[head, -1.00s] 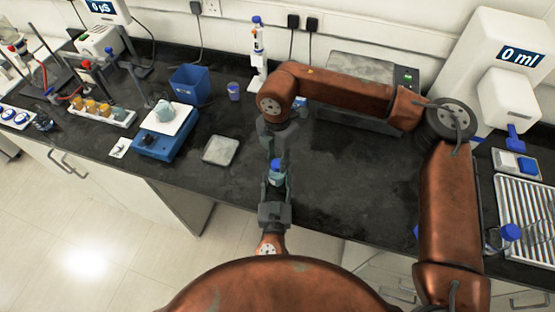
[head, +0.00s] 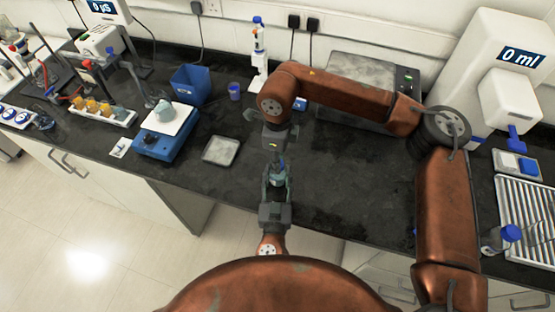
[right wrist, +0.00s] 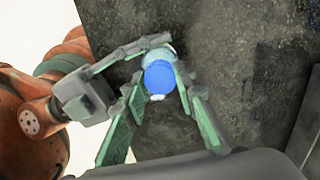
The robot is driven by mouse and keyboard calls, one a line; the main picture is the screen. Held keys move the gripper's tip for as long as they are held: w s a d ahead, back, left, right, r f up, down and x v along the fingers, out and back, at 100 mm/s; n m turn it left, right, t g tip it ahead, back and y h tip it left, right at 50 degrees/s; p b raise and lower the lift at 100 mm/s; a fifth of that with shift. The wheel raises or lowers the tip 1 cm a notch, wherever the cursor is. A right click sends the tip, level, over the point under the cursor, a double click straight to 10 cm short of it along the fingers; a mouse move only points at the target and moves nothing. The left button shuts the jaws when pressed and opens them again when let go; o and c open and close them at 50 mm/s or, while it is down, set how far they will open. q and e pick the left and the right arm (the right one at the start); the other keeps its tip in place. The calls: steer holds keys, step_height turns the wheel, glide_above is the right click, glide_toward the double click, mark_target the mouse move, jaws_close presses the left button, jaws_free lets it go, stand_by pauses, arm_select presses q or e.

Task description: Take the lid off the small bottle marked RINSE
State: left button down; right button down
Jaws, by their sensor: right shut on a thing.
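The small bottle (head: 278,180) stands up in my left gripper, near the table's front edge. Its marking cannot be read. Its blue lid (right wrist: 159,77) shows clearly in the right wrist view, with the pale bottle partly behind it. My left gripper (head: 277,178) is shut around the bottle; its fingers also show in the right wrist view. I cannot tell whether the lid is still seated on the neck.
A grey square plate (head: 221,151) lies to the left, beside a blue balance (head: 165,140). Another blue-capped bottle (head: 510,234) is at the right. The bench around the grippers is clear.

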arm_select(q)
steer(key=shift+s+d, duration=0.1)
steer(key=shift+d, duration=0.1)
arm_select(e)
steer(key=n, duration=0.9)
steer(key=shift+r+n, duration=0.1)
steer(key=shift+n, duration=0.3)
steer(key=n, duration=0.5)
steer(key=shift+n, duration=0.4)
arm_select(q)
steer(key=shift+a, duration=0.1)
arm_select(e)
steer(key=n, duration=0.5)
steer(key=shift+d, duration=0.1)
arm_select(q)
steer(key=shift+a, duration=0.1)
arm_select(e)
steer(key=shift+r, duration=0.15)
steer(key=shift+r, duration=0.95)
